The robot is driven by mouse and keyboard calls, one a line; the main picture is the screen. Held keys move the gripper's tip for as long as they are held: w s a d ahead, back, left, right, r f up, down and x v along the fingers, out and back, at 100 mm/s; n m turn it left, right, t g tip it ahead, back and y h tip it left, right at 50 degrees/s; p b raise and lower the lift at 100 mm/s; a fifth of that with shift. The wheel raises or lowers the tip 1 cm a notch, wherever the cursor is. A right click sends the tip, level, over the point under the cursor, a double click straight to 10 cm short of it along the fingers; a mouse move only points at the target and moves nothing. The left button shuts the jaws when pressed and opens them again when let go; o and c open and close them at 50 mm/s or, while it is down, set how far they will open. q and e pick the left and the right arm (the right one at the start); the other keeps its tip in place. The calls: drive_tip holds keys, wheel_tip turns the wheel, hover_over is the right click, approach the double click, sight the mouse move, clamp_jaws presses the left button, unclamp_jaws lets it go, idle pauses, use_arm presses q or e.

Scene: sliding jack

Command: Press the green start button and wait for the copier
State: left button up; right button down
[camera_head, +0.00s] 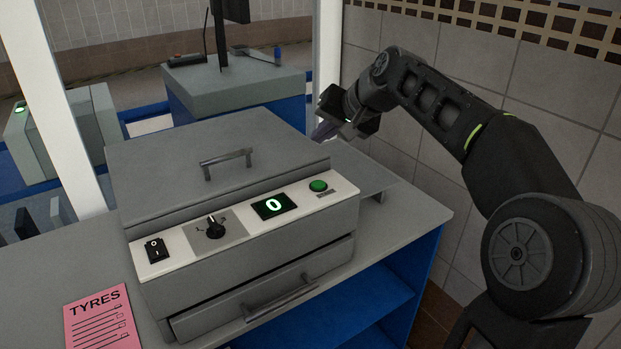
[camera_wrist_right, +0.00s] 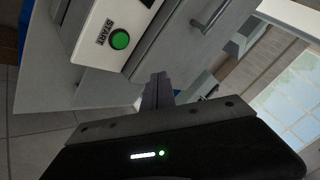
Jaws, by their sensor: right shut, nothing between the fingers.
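The grey copier (camera_head: 200,165) stands on the table with its lid down. The green start button (camera_head: 318,186) is at the right end of its white front panel, and in the right wrist view it shows beside a START label (camera_wrist_right: 120,39). The display (camera_head: 273,206) reads 0. My right gripper (camera_head: 323,130) is beyond the copier's back right corner, apart from the button. Its narrow fingers (camera_wrist_right: 158,88) are together and empty in the right wrist view. My left gripper is in neither view.
The panel also has a black rocker switch (camera_head: 156,250) and a black knob (camera_head: 215,227). A drawer with a handle (camera_head: 281,299) is below. A flat tray (camera_head: 362,172) extends on the right. A pink TYRES sheet (camera_head: 101,318) lies front left. A tiled wall (camera_head: 440,190) bounds the right.

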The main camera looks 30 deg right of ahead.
sight(321, 186)
drive_tip(key=shift+f, duration=0.1)
wheel_tip(321, 186, down, 9)
drive_tip(key=b, duration=0.7)
drive_tip(key=shift+r, duration=0.2)
drive_tip(key=shift+f+b, duration=0.1)
drive_tip(key=shift+b, duration=0.2)
idle(1.5)
drive_tip(key=shift+f, duration=0.35)
drive_tip(key=shift+f+b, duration=0.45)
drive_tip(key=shift+b, duration=0.25)
idle(0.4)
drive_tip(key=shift+r, duration=0.1)
drive_tip(key=shift+r+p, duration=0.75)
drive_tip(key=shift+r, duration=0.05)
drive_tip(key=shift+r, duration=0.1)
